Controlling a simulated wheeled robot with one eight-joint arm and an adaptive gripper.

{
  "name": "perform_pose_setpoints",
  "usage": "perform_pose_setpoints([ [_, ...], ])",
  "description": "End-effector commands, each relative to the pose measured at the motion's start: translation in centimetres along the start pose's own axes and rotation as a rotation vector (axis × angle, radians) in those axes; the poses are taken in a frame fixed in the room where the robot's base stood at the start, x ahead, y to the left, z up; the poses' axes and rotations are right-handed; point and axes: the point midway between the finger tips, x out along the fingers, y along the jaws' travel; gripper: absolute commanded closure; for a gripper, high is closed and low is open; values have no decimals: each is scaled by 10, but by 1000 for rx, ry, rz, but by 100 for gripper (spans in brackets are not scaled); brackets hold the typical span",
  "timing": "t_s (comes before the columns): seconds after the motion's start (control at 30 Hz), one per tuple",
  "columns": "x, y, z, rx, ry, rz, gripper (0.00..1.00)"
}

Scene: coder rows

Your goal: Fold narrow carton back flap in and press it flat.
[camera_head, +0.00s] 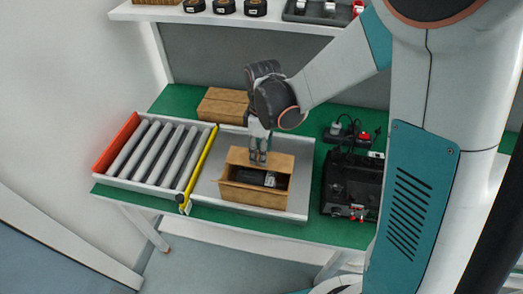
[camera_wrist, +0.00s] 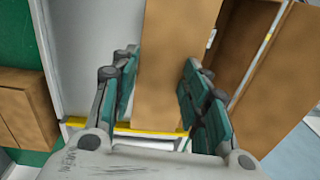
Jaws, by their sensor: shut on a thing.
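The narrow carton (camera_head: 252,196) is an open brown box on the grey plate at the middle of the bench. A dark item with a white label (camera_head: 270,180) lies inside it. The carton's back flap (camera_head: 281,160) stands up at the rear edge and also shows in the wrist view (camera_wrist: 172,65). My gripper (camera_head: 258,158) reaches down from above at the back of the carton. In the wrist view its fingers (camera_wrist: 160,98) lie on either side of the flap, shut on it. The fingers hide part of the flap in the head view.
A roller conveyor (camera_head: 150,150) with a yellow bar (camera_head: 199,165) lies to the left. Another brown carton (camera_head: 222,106) sits behind on the green bench. A black device (camera_head: 350,185) stands to the right. A shelf (camera_head: 215,16) with small items runs above the back.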

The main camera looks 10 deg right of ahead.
Motion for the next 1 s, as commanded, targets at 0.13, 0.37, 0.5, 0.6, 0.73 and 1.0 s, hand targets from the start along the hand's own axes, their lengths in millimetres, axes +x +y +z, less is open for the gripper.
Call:
perform_pose_setpoints([
  [0.13, 5, -9, 4, 1, -8, 37, 81],
  [0.37, 5, -8, 5, 3, -8, 65, 76],
  [0.5, 5, -8, 5, 3, -8, 66, 37],
  [0.6, 5, -7, 4, 2, -7, 67, 23],
  [0.73, 4, -6, 3, 2, -7, 68, 23],
  [1.0, 0, -5, 2, 1, -6, 70, 23],
])
